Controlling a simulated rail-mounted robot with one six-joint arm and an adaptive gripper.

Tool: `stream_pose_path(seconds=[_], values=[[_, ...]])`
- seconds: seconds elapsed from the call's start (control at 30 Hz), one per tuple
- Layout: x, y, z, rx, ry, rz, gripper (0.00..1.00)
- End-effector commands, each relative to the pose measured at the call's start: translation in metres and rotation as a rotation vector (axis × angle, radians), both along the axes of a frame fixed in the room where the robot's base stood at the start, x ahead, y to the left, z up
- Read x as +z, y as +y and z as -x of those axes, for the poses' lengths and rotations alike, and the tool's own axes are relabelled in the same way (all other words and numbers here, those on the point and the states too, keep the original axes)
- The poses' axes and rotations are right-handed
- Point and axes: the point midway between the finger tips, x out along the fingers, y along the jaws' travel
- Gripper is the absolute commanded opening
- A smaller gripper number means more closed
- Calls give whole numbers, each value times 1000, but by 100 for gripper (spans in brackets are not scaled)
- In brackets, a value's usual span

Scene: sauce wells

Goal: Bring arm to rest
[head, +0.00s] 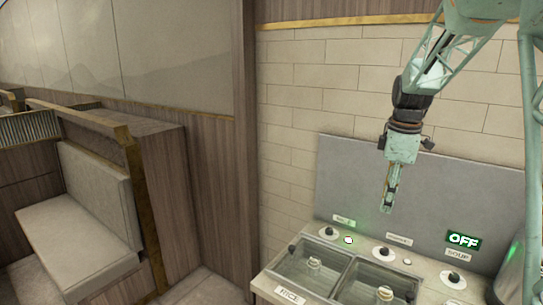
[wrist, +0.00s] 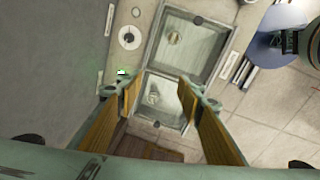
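My gripper (head: 389,203) hangs from the green arm, pointing down above the back of the sauce-well counter (head: 262,284). In the wrist view my gripper (wrist: 162,90) shows two fingers with tan pads set wide apart. Nothing is between them but the counter far below. It touches nothing that I can see. Two wells with clear lids and round knobs sit in the counter: the left lid (head: 312,265) and the right lid (head: 385,293). They also show in the wrist view as an upper lid (wrist: 190,45) and a lower lid (wrist: 160,101).
A grey backsplash (head: 345,180) rises behind the counter, with a green-lit "OFF" sign (head: 463,240) at right. Knobs, including the left one (head: 328,231), line the counter's back. A padded bench (head: 75,220) stands at left. A round blue table (wrist: 275,45) shows in the wrist view.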

Motion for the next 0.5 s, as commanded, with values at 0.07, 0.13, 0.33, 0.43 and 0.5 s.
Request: stream_pose_path(seconds=[0.07, 0.13, 0.33, 0.43, 0.5], values=[[12, 7, 12, -28, -8, -3, 34], [20, 13, 22, -54, -13, -6, 34], [43, 29, 53, -133, -29, -17, 34], [53, 37, 69, -171, -37, -23, 34], [60, 43, 80, -199, -42, -27, 34]])
